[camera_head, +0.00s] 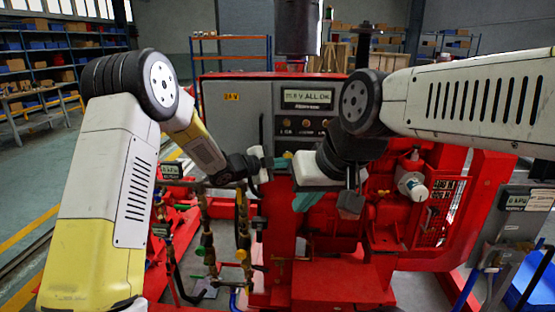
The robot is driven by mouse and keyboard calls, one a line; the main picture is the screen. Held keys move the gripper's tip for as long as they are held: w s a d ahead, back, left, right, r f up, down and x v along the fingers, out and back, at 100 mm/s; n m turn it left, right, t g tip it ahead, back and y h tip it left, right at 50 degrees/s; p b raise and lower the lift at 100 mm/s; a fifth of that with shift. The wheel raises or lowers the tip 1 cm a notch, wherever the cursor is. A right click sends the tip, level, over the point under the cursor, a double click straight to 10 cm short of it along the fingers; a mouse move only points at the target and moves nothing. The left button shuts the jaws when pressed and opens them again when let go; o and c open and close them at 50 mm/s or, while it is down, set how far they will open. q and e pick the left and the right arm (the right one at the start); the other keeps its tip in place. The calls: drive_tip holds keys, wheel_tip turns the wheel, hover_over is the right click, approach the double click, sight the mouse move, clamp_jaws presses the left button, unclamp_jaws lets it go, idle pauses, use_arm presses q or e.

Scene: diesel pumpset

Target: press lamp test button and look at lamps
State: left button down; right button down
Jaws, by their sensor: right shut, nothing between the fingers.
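The grey control panel (240,115) stands upright on the red pumpset. Its display (308,98) reads about "25.8 V ALL OK". A row of small round lamps or buttons (305,123) sits below it; their labels are too small to read, so I cannot tell which is the lamp test button. None is clearly lit. My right gripper (304,200) is shut and empty, its teal fingers below the panel in front of the red machine. My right wrist hides the panel's right part. My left gripper (281,162) is at the panel's lower edge; its finger gap is unclear.
The red pumpset frame (335,285) fills the middle. Pipes with valves (208,240) stand at its left, and a white fitting (411,183) is at its right. A grey gauge box (510,225) stands at far right. Shelves (40,60) line the back left; floor there is partly free.

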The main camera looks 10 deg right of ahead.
use_arm(q)
drive_tip(key=shift+w, duration=0.1)
drive_tip(key=shift+w+d, duration=0.1)
drive_tip(key=shift+w, duration=0.2)
drive_tip(key=shift+w+d, duration=0.1)
drive_tip(key=shift+w, duration=0.3)
idle(0.9)
drive_tip(key=shift+s, duration=0.1)
drive_tip(key=shift+s+a, duration=0.2)
drive_tip(key=shift+s, duration=0.5)
drive_tip(key=shift+s, duration=0.1)
drive_tip(key=s, duration=0.2)
drive_tip(key=s+a, duration=0.1)
drive_tip(key=s, duration=0.1)
drive_tip(key=shift+s+a, duration=0.2)
drive_tip(key=shift+s, duration=0.1)
idle(0.5)
